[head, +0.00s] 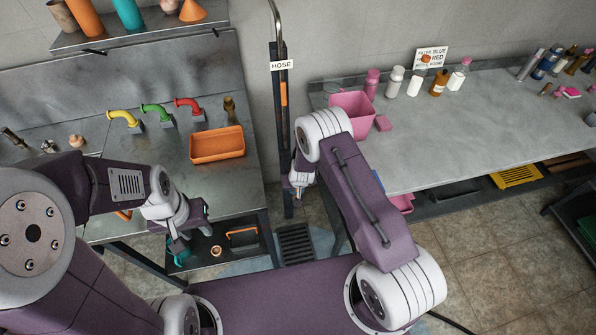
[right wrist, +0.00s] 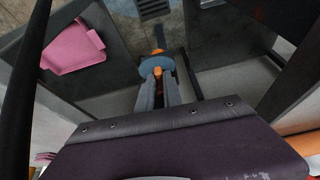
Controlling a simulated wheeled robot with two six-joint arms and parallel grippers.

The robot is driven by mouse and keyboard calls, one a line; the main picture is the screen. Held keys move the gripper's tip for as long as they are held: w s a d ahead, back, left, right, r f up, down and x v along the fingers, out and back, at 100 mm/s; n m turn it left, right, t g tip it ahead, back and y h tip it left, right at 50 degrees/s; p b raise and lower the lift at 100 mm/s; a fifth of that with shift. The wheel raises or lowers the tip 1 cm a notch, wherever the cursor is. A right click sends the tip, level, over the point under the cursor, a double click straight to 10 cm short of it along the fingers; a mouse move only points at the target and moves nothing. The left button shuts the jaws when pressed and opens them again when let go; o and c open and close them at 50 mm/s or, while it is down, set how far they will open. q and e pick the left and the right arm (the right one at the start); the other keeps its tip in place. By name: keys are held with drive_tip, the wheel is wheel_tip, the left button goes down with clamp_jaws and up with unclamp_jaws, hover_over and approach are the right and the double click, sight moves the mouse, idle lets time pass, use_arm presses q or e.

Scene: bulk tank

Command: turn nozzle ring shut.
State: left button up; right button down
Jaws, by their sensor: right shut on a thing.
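In the right wrist view, the nozzle ring (right wrist: 154,64) shows as a blue-grey round piece at the fingertips, with orange nozzle parts (right wrist: 158,73) beside it. My right gripper (right wrist: 158,84) is shut on the ring from the near side. In the head view my right gripper (head: 298,188) hangs by the dark upright post (head: 282,120) under the HOSE sign (head: 281,65); the ring is too small there to tell its turn. My left gripper (head: 178,242) is low near the front of the left counter, away from the nozzle; its finger gap is unclear.
The left counter has an orange tray (head: 217,145) and yellow, green and red bent pipes. The right counter has a pink bin (head: 352,113) and several bottles. A floor drain (head: 296,244) lies between the counters, where the floor is mostly open.

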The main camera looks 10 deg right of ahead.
use_arm(q)
drive_tip(key=shift+r+p, duration=0.95)
drive_tip(key=shift+r, duration=0.55)
use_arm(e)
drive_tip(key=shift+a+m+h, duration=0.2)
drive_tip(key=shift+m+h, duration=0.1)
drive_tip(key=shift+m, duration=0.3)
drive_tip(key=shift+f, duration=0.1)
drive_tip(key=c, duration=1.5)
unclamp_jaws()
drive_tip(key=shift+s, duration=0.1)
use_arm(q)
drive_tip(key=shift+f, duration=0.15)
use_arm(e)
drive_tip(key=v, duration=0.9)
drive_tip(key=shift+d, duration=0.15)
